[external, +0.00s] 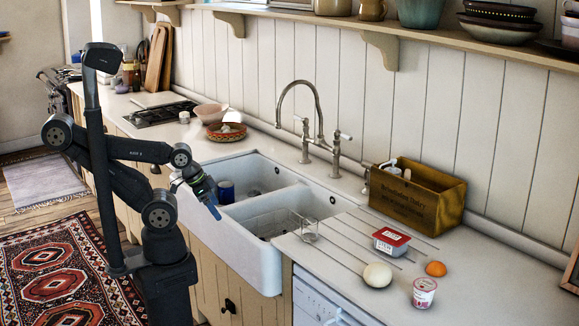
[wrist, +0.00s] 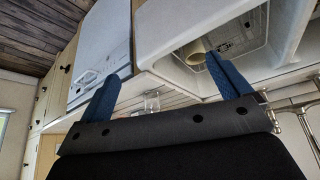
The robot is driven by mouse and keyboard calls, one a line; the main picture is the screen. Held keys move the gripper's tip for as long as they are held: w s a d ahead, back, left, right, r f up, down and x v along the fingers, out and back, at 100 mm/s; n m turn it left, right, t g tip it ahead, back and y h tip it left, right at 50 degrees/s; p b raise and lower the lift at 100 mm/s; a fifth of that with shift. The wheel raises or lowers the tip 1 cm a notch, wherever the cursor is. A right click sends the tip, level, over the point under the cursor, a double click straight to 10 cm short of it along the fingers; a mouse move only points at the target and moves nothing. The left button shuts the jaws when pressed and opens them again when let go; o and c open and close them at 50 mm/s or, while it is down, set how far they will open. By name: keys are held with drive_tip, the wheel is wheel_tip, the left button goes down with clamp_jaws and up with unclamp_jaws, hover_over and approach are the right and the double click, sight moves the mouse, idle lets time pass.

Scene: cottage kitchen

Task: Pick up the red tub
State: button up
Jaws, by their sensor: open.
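The red tub (external: 391,241) is a small rectangular tub with a red top and a white label. It sits on the ribbed drainboard to the right of the sink in the external view. I cannot make it out in the wrist view. My gripper (external: 212,206) is open and empty by the front of the sink's left bowl, well to the left of the tub. In the wrist view its two blue fingers are spread apart with nothing between them (wrist: 165,86).
Near the tub are a pale round item (external: 377,275), an orange (external: 436,268), a pink-and-white cup (external: 424,293), a clear glass (external: 310,230) and a wooden crate (external: 417,195). The double sink (external: 255,250) and tall tap (external: 319,115) lie between.

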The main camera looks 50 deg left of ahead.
wheel_tip(320, 180, up, 14)
drive_tip(key=w+d+r+m+g, duration=0.2)
drive_tip(key=w+d+r+m, duration=0.2)
drive_tip(key=w+d+r, duration=0.7)
drive_tip(key=m+g+h, duration=0.1)
drive_tip(key=m+g, duration=0.2)
drive_tip(key=m, duration=0.5)
hover_over(391, 235)
drive_tip(key=a, duration=0.5)
wheel_tip(391, 235, down, 11)
drive_tip(key=x, duration=1.6)
drive_tip(key=shift+s+a+f, duration=0.25)
drive_tip(key=shift+f, duration=0.15)
drive_tip(key=shift+x, duration=2.9)
drive_tip(key=shift+d+f, duration=0.15)
